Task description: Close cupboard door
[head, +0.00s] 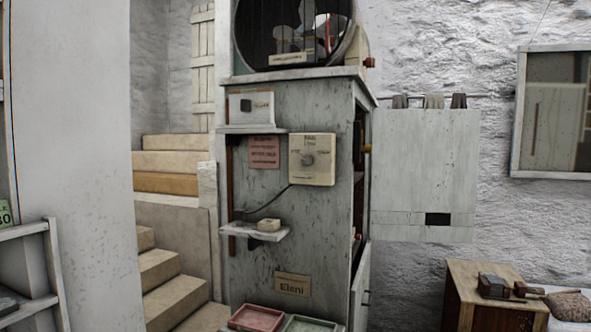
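A worn grey-green cupboard (290,230) stands in the middle of the head view, seen mostly from its side. Its front faces right, and a narrow dark opening (358,205) shows there. A pale lower door (360,285) with a small dark handle sticks out at the cupboard's lower right and looks ajar. A brownish knob (367,148) shows at the upper front edge; what it belongs to is unclear. Most of the inside is hidden. Neither of my grippers is in view.
A pale panel (425,165) hangs right of the cupboard, below a rail. A wooden box (462,300) with tools stands lower right. Red (257,318) and green (308,324) trays lie at the cupboard's foot. Stone steps (160,280) and a white wall (80,130) are left.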

